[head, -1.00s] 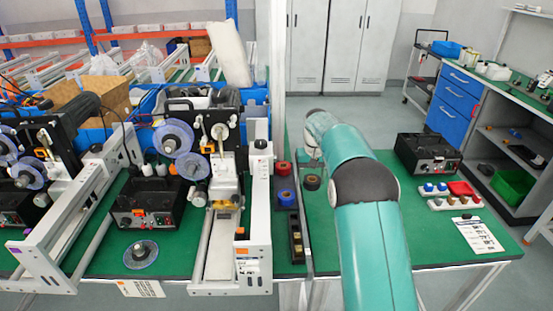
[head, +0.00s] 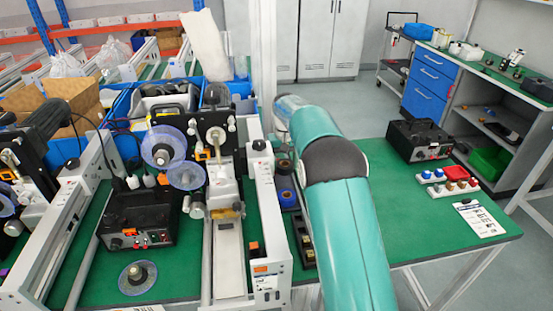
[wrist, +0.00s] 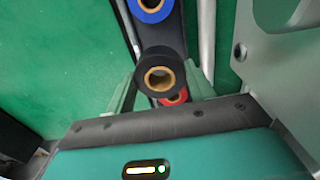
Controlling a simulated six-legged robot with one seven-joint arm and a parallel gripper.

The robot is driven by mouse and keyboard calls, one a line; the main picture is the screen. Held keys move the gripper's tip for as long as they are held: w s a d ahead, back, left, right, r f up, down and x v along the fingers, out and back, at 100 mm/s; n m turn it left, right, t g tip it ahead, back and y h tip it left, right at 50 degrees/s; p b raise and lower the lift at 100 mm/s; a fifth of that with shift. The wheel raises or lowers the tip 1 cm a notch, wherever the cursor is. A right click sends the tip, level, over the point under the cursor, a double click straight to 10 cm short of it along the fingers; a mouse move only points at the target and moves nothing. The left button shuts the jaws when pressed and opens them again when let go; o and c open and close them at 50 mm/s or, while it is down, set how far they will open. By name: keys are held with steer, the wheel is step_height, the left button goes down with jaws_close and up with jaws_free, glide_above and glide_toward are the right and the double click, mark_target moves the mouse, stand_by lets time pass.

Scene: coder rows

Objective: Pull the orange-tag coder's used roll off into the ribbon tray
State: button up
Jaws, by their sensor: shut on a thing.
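In the wrist view my gripper (wrist: 160,82) is shut on a black roll with a tan core (wrist: 145,68), its open end facing the camera. The roll is above a dark narrow tray (wrist: 168,38) holding a blue roll (wrist: 150,8); a red roll (wrist: 176,97) shows partly behind the held roll. The tray's blue roll (head: 286,197) shows beside the coder's white rail.
A black control box (head: 138,220) and a loose disc with a hub (head: 138,277) are on the green bench to the left. Another black box (head: 419,140) and small coloured blocks (head: 447,187) are at right. The bench right of my arm has free room.

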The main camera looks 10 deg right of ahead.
mark_target(282, 184)
steer(key=shift+w+a+f, duration=0.2)
steer(key=shift+w+f, duration=0.05)
steer(key=shift+f, duration=0.2)
steer(key=shift+w+a+f, duration=0.15)
steer(key=shift+w+f, duration=0.05)
steer(key=shift+f, duration=0.25)
steer(key=shift+s+d+f, duration=0.1)
steer(key=shift+s+f, duration=0.05)
steer(key=shift+f, duration=2)
steer(key=shift+f, duration=0.4)
steer(key=o, duration=1)
